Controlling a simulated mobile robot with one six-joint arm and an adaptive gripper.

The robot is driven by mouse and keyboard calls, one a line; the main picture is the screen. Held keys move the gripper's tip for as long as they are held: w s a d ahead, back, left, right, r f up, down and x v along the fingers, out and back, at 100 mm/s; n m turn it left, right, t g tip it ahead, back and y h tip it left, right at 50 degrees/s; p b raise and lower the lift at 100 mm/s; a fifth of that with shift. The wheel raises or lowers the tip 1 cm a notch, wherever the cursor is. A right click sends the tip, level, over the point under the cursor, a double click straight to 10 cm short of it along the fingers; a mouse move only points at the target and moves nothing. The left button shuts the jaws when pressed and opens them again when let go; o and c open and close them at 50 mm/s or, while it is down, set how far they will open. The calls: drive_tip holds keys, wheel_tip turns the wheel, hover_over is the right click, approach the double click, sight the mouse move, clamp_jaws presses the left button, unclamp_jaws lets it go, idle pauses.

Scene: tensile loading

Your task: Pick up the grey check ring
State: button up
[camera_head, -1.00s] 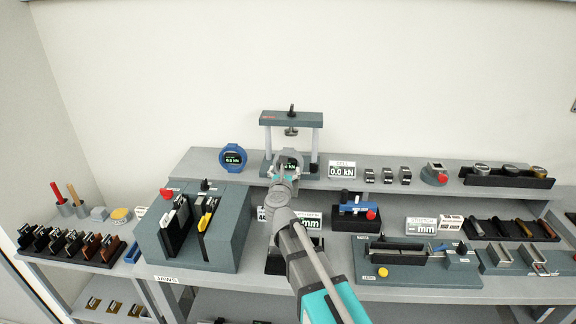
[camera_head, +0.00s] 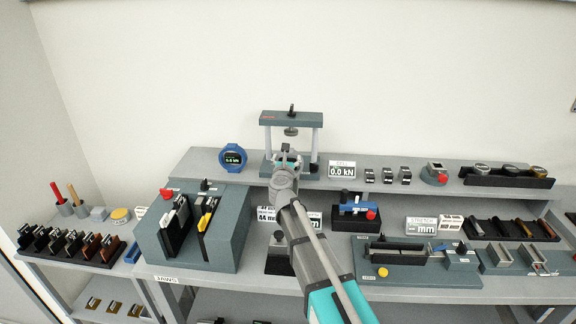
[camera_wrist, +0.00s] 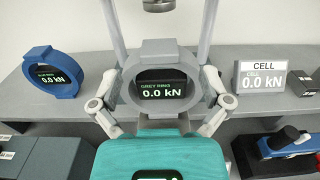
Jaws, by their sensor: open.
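The grey check ring (camera_wrist: 148,59) stands upright in the middle of the wrist view, with a display reading "GREY RING 0.0 kN". It is on the load frame (camera_head: 291,118), under its upper plunger. My gripper (camera_wrist: 157,106) is open, with one finger at the ring's left side and one at its right. I cannot tell whether the fingers touch it. In the head view my gripper (camera_head: 286,160) hides most of the ring.
A blue ring (camera_wrist: 51,73) stands to the left on the shelf and also shows in the head view (camera_head: 232,157). A CELL display (camera_wrist: 261,76) stands to the right. The frame's posts (camera_wrist: 115,32) rise close behind the ring on both sides.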

drive_tip(key=shift+w, duration=2.6)
drive_tip(key=shift+c, duration=0.3)
clamp_jaws()
